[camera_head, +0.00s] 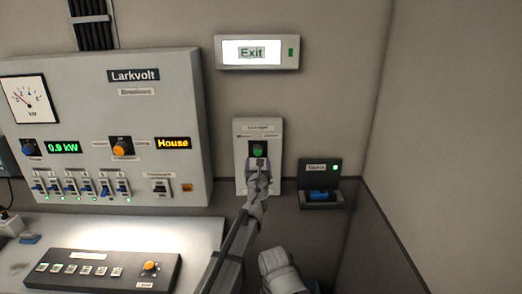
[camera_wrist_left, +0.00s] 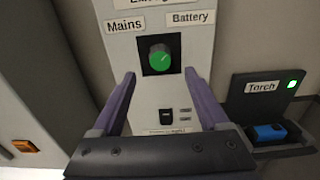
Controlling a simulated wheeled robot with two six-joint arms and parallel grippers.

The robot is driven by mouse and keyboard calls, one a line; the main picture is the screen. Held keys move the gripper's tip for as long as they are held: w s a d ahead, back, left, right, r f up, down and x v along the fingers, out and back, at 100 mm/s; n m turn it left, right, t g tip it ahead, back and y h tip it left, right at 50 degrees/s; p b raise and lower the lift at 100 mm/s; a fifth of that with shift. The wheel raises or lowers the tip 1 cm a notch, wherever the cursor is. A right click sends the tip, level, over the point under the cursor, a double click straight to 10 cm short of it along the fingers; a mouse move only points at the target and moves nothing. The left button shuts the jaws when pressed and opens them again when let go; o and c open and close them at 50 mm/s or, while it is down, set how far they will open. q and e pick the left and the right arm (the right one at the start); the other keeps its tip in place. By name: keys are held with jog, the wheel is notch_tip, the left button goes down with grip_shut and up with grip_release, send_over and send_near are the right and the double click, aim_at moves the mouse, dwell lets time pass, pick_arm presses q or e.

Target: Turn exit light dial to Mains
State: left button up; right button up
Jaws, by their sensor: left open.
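The exit light dial is a round green knob (camera_wrist_left: 160,57) on a dark square on a pale wall panel (camera_wrist_left: 142,82). In the wrist view, "Mains" is printed to its upper left and "Battery" to its upper right. A light mark on the knob seems to point up and right, toward Battery. In the head view, the knob (camera_head: 258,149) shows just above my left gripper (camera_head: 258,164). In the wrist view, my left gripper (camera_wrist_left: 159,75) is open, its purple fingers on either side of and slightly below the knob, with nothing between them. Contact cannot be told.
A lit Exit sign (camera_head: 257,52) hangs above the panel. A dark Torch holder (camera_head: 320,183) with a blue item is close on the right. A large grey Larkvolt cabinet (camera_head: 165,85) stands left, above a desk with a dark control box (camera_head: 105,270).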

aim_at(258, 152)
pick_arm(q)
jog(key=shift+w, duration=4)
jog(key=shift+s, duration=0.1)
grip_shut()
